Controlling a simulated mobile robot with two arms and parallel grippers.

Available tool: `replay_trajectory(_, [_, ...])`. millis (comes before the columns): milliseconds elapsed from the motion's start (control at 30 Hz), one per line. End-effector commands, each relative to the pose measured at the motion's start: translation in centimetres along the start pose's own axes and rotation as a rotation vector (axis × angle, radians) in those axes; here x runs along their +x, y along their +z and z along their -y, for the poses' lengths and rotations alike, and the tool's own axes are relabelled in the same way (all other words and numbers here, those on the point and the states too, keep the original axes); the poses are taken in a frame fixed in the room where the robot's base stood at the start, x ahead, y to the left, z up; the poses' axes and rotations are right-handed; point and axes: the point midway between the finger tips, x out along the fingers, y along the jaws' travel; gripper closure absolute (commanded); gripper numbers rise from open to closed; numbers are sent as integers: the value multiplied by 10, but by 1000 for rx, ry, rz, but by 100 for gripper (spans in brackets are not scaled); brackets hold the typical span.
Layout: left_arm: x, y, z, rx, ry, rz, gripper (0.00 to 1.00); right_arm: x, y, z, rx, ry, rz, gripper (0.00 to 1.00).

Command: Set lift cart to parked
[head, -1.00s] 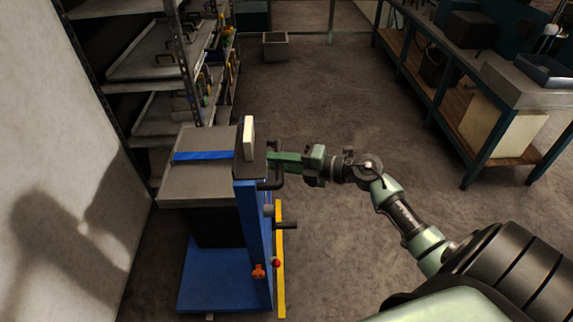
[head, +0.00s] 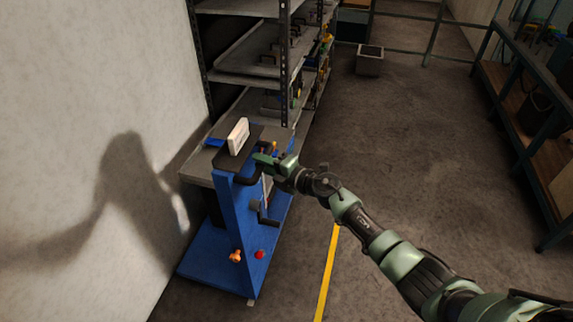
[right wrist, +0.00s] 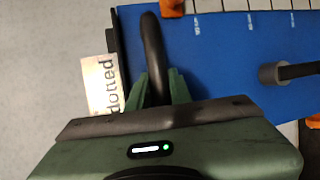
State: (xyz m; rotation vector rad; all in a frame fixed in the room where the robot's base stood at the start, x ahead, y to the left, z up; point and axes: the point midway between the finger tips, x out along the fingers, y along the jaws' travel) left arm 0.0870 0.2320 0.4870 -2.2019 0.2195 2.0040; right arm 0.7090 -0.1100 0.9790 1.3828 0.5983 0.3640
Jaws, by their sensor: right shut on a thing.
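The lift cart stands beside the shelf rack, with a blue base (head: 215,254), a blue upright (head: 232,215) and a grey top (head: 197,165). My right gripper (head: 268,160) is shut on the cart's black handle (head: 262,176). In the right wrist view its green fingers (right wrist: 158,92) close around the black handle bar (right wrist: 152,45). A black crank (head: 262,213) sticks out from the upright. An orange knob (head: 235,256) and a red knob (head: 260,254) sit low down. A pale sign (head: 238,136) stands on top. My left gripper is not in view.
The shelf rack (head: 284,65) is close behind the cart, and the pale wall (head: 90,100) is to the left. A yellow floor line (head: 327,272) runs right of the cart. A workbench (head: 520,125) stands at far right. A grey bin (head: 369,66) is at the back. Floor between is clear.

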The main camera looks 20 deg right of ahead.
Motion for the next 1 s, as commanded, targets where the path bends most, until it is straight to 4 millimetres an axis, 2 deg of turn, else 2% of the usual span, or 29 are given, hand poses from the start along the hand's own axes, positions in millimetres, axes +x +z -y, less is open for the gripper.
replay_trajectory(33, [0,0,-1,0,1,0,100,13,-6,-8,1,10,-4,100])
replay_trajectory(100, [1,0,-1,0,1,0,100,25,-11,-10,1,10,-4,100])
replay_trajectory(333, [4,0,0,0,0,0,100,51,-22,-15,2,8,-2,100])
replay_trajectory(533, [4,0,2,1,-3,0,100,60,-25,-16,1,5,-1,100])
replay_trajectory(900, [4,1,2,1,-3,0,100,61,-25,-16,2,6,0,100])
replay_trajectory(933, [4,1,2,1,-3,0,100,61,-25,-16,2,6,0,77])
replay_trajectory(1000, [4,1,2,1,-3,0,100,61,-25,-16,2,6,0,59])
